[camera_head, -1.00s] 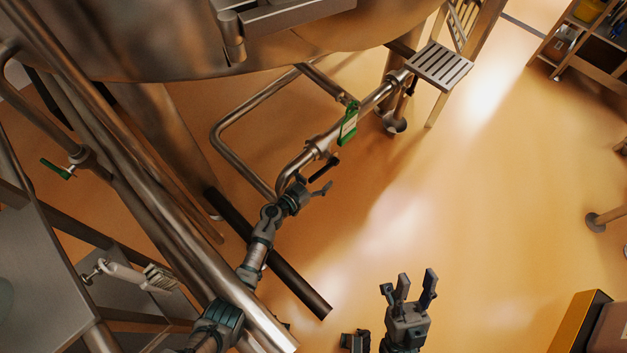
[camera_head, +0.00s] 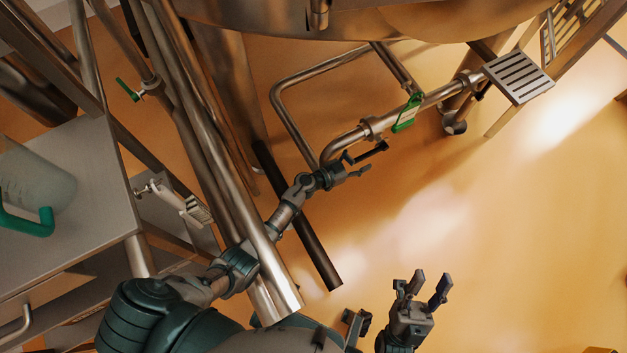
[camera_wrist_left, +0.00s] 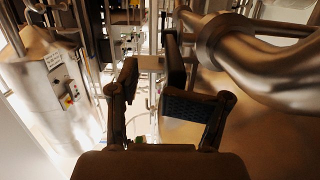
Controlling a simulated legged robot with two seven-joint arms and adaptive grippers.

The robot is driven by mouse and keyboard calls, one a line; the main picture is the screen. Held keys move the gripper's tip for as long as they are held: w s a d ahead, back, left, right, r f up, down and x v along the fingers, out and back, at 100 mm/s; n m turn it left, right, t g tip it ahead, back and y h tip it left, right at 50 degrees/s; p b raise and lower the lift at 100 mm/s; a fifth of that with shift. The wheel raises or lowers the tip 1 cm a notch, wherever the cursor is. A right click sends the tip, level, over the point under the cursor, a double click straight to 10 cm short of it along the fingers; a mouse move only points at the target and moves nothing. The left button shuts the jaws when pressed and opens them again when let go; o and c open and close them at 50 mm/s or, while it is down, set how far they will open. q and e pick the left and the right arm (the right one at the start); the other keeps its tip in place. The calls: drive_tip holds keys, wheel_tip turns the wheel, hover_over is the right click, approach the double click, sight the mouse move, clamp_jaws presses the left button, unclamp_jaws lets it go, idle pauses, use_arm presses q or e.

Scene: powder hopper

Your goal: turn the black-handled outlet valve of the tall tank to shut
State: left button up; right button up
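The tall tank (camera_head: 420,22) fills the top of the head view, with a steel outlet pipe (camera_head: 350,138) below it. The black valve handle (camera_head: 376,150) sticks out from the pipe toward the lower right. My left gripper (camera_head: 359,164) is right beside the handle, its fingers apart. In the left wrist view my left gripper (camera_wrist_left: 160,100) is open, and a dark block (camera_wrist_left: 175,60), perhaps the handle, shows between and beyond the fingers. Whether it touches a finger cannot be told. My right gripper (camera_head: 424,284) is open and empty over the floor.
A green-handled valve (camera_head: 407,114) sits further along the pipe. Steel uprights (camera_head: 225,190) and a dark tube (camera_head: 300,220) lie close to my left arm. A slatted step (camera_head: 518,76) is at the upper right. A bench with a jug (camera_head: 35,185) stands left. The right floor is clear.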

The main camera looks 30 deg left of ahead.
use_arm(q)
drive_tip(key=p+v, duration=0.3)
drive_tip(key=v, duration=0.2)
drive_tip(key=shift+a, duration=0.25)
use_arm(e)
drive_tip(key=shift+w+a+f+n+g+p, duration=0.75)
drive_tip(key=shift+w+f+n+g, duration=0.35)
drive_tip(key=shift+w+f+g, duration=2.85)
use_arm(q)
drive_tip(key=p+v, duration=0.5)
drive_tip(key=v, duration=0.7)
drive_tip(key=shift+r, duration=0.25)
use_arm(e)
drive_tip(key=s+d+f+g+h, duration=0.2)
drive_tip(key=s+d+f+g, duration=0.1)
drive_tip(key=s+f+g, duration=0.5)
drive_tip(key=shift+s+d+f+g, duration=0.25)
drive_tip(key=shift+d+f+g, duration=0.05)
drive_tip(key=shift+f+g, duration=1.45)
